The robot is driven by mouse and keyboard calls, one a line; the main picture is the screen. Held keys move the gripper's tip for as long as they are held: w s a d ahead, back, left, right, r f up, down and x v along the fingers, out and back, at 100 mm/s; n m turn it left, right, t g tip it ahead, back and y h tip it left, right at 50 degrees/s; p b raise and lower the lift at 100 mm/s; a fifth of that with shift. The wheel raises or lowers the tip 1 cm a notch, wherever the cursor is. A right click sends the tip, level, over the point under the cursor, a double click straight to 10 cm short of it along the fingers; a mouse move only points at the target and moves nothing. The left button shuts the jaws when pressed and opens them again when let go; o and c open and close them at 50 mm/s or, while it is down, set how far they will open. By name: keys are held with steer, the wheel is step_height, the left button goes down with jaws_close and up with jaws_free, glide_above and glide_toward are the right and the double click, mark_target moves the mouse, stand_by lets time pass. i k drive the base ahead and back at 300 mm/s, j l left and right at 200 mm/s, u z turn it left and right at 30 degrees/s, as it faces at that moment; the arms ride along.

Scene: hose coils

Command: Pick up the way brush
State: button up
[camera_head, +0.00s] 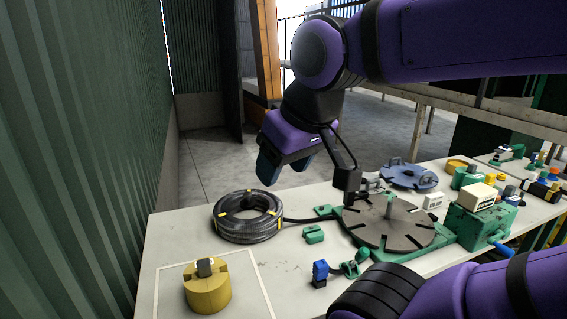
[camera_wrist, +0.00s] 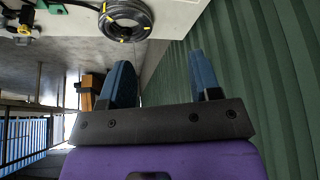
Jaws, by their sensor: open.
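My gripper (camera_head: 268,172) hangs high above the back left of the white table, beyond the hose coil. In the wrist view its two blue fingers (camera_wrist: 163,78) are apart with nothing between them. I cannot make out for certain which thing is the way brush. Small candidates on the table are a blue-topped piece (camera_head: 320,272) at the front and a cream block (camera_head: 477,196) on a green box at the right. My gripper is apart from all of these. My own arm hides part of the table's front right.
A black hose coil (camera_head: 248,216) with yellow ties lies left of a grey slotted disc (camera_head: 388,222) on a green base. A yellow cylinder (camera_head: 207,289) stands at the front left. A blue disc (camera_head: 408,176) lies behind. A green corrugated wall (camera_head: 80,150) rises at the left.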

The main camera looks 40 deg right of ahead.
mark_target(490, 178)
steer(key=z, duration=2.65)
